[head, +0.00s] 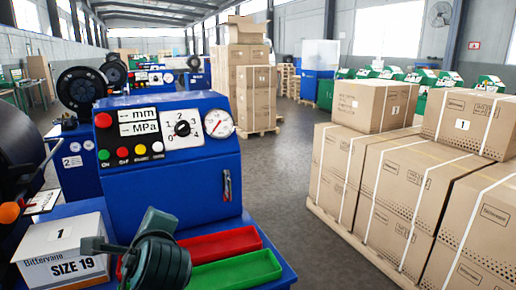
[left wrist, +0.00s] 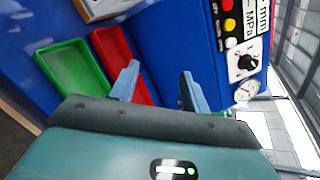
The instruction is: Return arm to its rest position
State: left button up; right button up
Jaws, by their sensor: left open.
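My left gripper (head: 148,245) is in the lower left of the head view, a dark green-grey shape in front of the blue crimper machine (head: 165,160). In the left wrist view its two blue-grey fingers (left wrist: 158,90) stand apart with nothing held between them. Beyond the fingers are the red tray (left wrist: 120,60) and the blue machine body. The gripper partly hides the red tray (head: 220,245) and green tray (head: 240,270) in the head view. My right gripper is in neither view.
A white box marked SIZE 19 (head: 62,250) stands left of my gripper. The machine panel has buttons, a dial and a gauge (head: 218,123). Strapped cartons (head: 400,185) on a pallet stand at right, with clear floor (head: 285,180) between them and the machine.

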pick_arm(q)
jog(key=s+f+n+h, duration=0.1)
jog(key=f, duration=0.2)
jog(key=s+f+n+g, duration=0.1)
jog(key=s+f, duration=0.1)
jog(key=f, duration=0.2)
jog(key=s+f+n+g+h, duration=0.1)
jog(key=s+f+n, duration=0.1)
jog(key=f, duration=0.1)
jog(key=shift+s+a+f+h, duration=0.1)
jog(key=shift+a+f+h, duration=0.05)
jog(key=shift+f+h, duration=0.2)
jog(key=s+d+f+n+g+h, duration=0.1)
jog(key=s+f+n+g+h, duration=0.15)
jog(key=s+f+n, duration=0.65)
jog(key=s+f+n+g+h, duration=0.2)
jog(key=s+f+n+g, duration=0.3)
jog(key=s, duration=0.7)
jog(key=w+d+f+m+t+h+p, duration=0.2)
jog(key=w+d+f+t+h, duration=0.1)
jog(key=w+d+t, duration=0.3)
jog(key=f+t, duration=0.1)
jog(key=t, duration=0.1)
jog(key=shift+w+d+f+t+h+p, duration=0.15)
jog(key=shift+d+f+t+h+p, duration=0.05)
jog(key=shift+d+t+h+p, duration=0.15)
